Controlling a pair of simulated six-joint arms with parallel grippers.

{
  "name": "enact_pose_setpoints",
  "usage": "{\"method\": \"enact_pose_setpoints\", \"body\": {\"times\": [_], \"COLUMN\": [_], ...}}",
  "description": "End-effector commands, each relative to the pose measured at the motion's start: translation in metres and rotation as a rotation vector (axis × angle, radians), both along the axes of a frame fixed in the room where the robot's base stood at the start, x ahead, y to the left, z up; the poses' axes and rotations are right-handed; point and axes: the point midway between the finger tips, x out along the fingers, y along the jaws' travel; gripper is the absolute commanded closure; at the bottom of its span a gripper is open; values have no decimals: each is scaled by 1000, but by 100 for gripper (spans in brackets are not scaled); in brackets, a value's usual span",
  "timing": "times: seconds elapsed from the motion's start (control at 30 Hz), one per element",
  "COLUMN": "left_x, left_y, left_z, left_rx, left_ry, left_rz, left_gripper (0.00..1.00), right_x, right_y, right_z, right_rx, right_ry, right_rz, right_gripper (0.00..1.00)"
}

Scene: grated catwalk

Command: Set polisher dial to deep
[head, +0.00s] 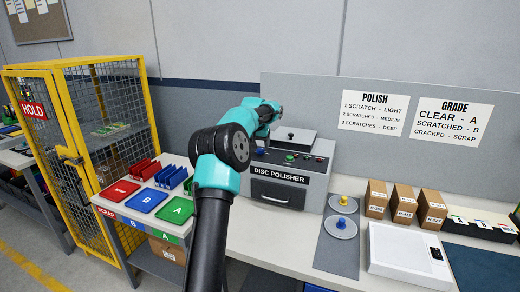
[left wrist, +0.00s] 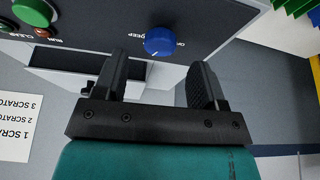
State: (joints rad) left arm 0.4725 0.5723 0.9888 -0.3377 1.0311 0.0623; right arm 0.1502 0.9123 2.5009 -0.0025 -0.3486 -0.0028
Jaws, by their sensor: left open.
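The disc polisher (head: 278,190) stands on the bench, with its labelled control panel above a front drawer. Its blue dial (head: 259,152) is at the panel's left end in the head view. In the left wrist view the dial (left wrist: 160,41) shows close up, with a small pale mark on its lower edge and the word DEEP beside it; which setting it points to is unclear. My left gripper (left wrist: 160,72) is open and empty, its fingers on either side of the dial's line but apart from it. In the head view my arm hides the fingers. My right gripper is not in view.
A green button (head: 290,157) sits right of the dial on the panel. Red, blue and green trays (head: 147,200) lie to the left. Two discs with knobs rest on a grey mat (head: 338,247); boxes (head: 402,203) and a white scale (head: 408,252) stand further right.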

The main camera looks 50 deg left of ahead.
Motion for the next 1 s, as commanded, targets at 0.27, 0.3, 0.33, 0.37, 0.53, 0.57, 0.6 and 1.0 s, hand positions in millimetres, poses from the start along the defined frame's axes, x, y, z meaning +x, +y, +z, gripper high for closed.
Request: {"method": "enact_pose_setpoints", "body": {"times": [0.27,0.3,0.33,0.37,0.53,0.57,0.6,1.0], "left_x": [11,11,11,12,12,12,12,12], "left_y": [6,6,7,7,7,7,7,7], "left_z": [-30,-31,-32,-33,-33,-33,-33,-33], "left_rx": [0,0,0,0,0,0,0,0], "left_ry": [0,0,0,0,0,0,0,0], "left_rz": [0,0,0,0,0,0,0,0], "left_gripper": [36,36,36,36,36,36,36,73], "right_x": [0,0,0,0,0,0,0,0], "right_y": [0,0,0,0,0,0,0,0], "right_z": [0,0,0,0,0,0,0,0], "right_rx": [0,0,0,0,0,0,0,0], "right_ry": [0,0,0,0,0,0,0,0], "right_rz": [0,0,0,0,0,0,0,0], "right_gripper": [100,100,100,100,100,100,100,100]}}
